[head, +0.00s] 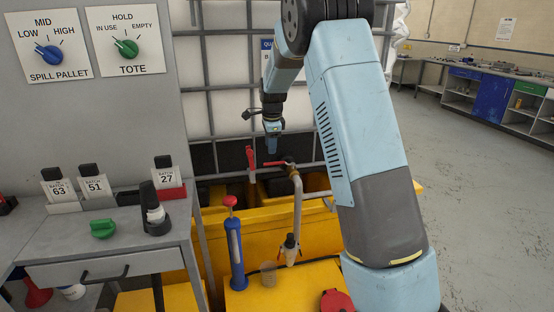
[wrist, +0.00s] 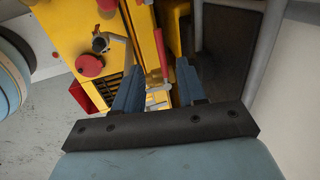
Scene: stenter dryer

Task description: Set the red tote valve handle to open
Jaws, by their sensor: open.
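In the head view, a red lever handle (head: 272,163) lies roughly level at the brass valve on the grey pipe in front of the caged white tote (head: 222,115). A second red handle (head: 250,157) stands upright just left of it. I cannot tell for sure which one is the tote valve handle. My gripper (head: 272,152) points down just above the level lever. In the wrist view, my gripper (wrist: 157,66) is open, its two blue fingers apart. A red strip (wrist: 159,48) and a brass fitting (wrist: 154,78) show between them. Contact cannot be made out.
The yellow spill pallet (head: 265,240) stands below, with a blue hand pump (head: 235,250) in front. A grey bench (head: 100,235) with batch tags stands left. Dials for spill pallet (head: 48,54) and tote (head: 126,47) hang above it. The floor at right is clear.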

